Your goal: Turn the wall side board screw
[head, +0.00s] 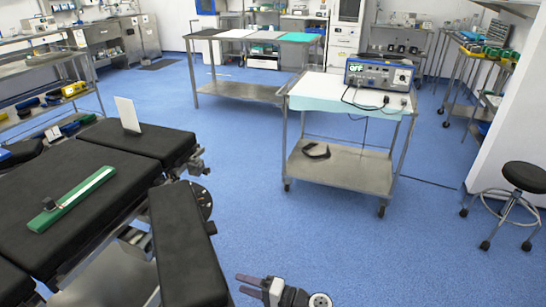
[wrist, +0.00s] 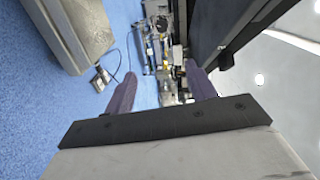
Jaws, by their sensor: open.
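A long green board (head: 75,200) with a pale strip lies on the black padded operating table (head: 100,215) at the left of the head view. A thin white panel (head: 127,114) stands upright on the far pad. I cannot tell for sure which part is the wall side board screw. My gripper (head: 241,284) is low in the head view, right of the table and apart from it. Its two fingers are spread and empty in the wrist view (wrist: 160,86).
A narrow black pad (head: 185,245) juts from the table between the board and my gripper. A steel cart (head: 345,170) with a blue device (head: 380,74) stands beyond. A round stool (head: 524,178) is at the right. Blue floor is open in the middle.

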